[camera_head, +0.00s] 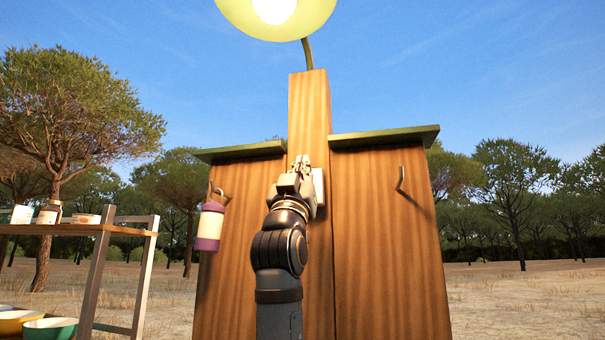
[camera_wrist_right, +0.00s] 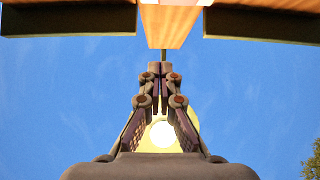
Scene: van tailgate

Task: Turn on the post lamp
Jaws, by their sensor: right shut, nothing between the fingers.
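The post lamp (camera_head: 295,14) hangs at the top of the head view from a curved stem on a wooden post (camera_head: 308,100). Its green shade is cut off by the frame edge, and its bulb glows bright white. The lamp also shows behind the fingers in the right wrist view (camera_wrist_right: 163,133). A white switch plate (camera_head: 319,186) sits on the post, partly hidden by my right gripper (camera_head: 301,164). The right gripper is shut and empty, pointing up in front of the plate; whether it touches is unclear. It also fills the middle of the right wrist view (camera_wrist_right: 160,72). My left gripper is out of view.
Wooden panels with green ledges (camera_head: 385,136) flank the post. A purple and white bottle (camera_head: 209,226) hangs at the left panel, and an empty hook (camera_head: 401,180) is on the right panel. A shelf (camera_head: 110,229) with jars and bowls stands at left.

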